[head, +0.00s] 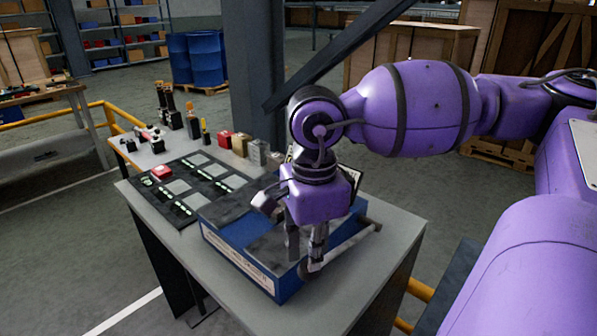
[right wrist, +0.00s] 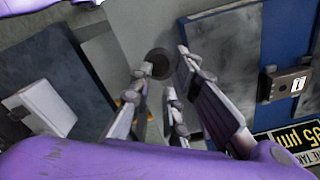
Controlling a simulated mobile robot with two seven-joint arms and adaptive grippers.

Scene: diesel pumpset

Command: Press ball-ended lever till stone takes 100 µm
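The stone machine, a blue box with a grey top (head: 237,262), stands on the grey table. A lever rod (head: 347,246) runs along its right side. In the right wrist view the lever's dark ball end (right wrist: 160,64) lies between my fingertips. My right gripper (head: 305,258) points down by the box's front right corner. In the right wrist view its fingers (right wrist: 165,72) are apart around the ball; contact is unclear. A yellow-on-black readout (right wrist: 292,137) is tilted and cut by the frame; it seems to include "95 µm". My left gripper is out of view.
A dark panel (head: 190,186) with lit strips and a red block (head: 161,172) lies left of the box. Several small blocks, including a red one (head: 225,139), line the table's back. A grey pillar (head: 255,80) rises behind. The table's front right (head: 365,285) is clear.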

